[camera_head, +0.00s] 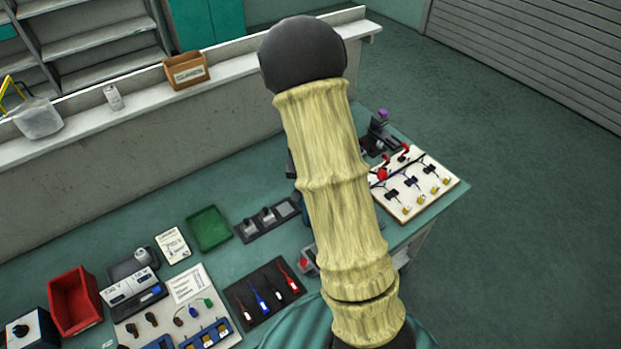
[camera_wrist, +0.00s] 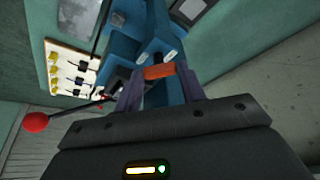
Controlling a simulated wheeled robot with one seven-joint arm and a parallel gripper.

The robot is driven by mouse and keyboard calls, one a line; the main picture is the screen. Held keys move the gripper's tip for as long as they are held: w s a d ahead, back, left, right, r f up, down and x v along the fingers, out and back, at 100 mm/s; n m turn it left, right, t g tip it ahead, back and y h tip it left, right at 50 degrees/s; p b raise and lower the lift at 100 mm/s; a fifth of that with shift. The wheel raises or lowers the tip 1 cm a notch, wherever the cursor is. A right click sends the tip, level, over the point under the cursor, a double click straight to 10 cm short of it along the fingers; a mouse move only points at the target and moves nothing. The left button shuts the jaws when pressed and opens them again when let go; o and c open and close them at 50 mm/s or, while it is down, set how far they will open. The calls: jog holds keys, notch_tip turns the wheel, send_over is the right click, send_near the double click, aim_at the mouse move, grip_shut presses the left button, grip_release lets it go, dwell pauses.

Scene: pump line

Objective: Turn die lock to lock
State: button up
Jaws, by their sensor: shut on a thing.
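In the wrist view, an orange-red bar (camera_wrist: 158,71), which looks like the die lock's handle, sits on a blue machine (camera_wrist: 128,45). My gripper (camera_wrist: 160,82) is at this bar, its two dark fingers on either side and shut on it. The bar lies roughly across the picture between the fingertips. Two small pale labels show on the blue body just beyond the bar. In the head view my arm covers most of the machine and the gripper, and the lock cannot be made out there.
A lever with a red ball knob (camera_wrist: 36,122) reaches out left of my gripper in the wrist view. A white board with valves (camera_head: 415,184) is at the bench's right end. A dark tool mat (camera_head: 263,292), green tray (camera_head: 208,229) and red bin (camera_head: 74,301) stand left of my arm.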

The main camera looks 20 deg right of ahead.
jog(key=m+p, duration=0.1)
jog(key=m+g+h+p, duration=0.1)
jog(key=m+p, duration=0.3)
jog(key=shift+w+a+r+g+h, duration=0.2)
jog(key=shift+r+g+h, duration=0.1)
jog(key=shift+h, duration=0.1)
jog(key=m+g+p, duration=0.1)
jog(key=m+p, duration=0.2)
jog(key=shift+w+f, duration=0.1)
jog(key=shift+w, duration=0.05)
jog(key=shift+f+m+g+h+p, duration=0.15)
jog(key=shift+m+g+h+p, duration=0.15)
jog(key=shift+m+p, duration=0.55)
jog(key=o, duration=0.7)
jog(key=shift+a, duration=0.1)
jog(key=b+v, duration=0.3)
jog(key=v, duration=1.4)
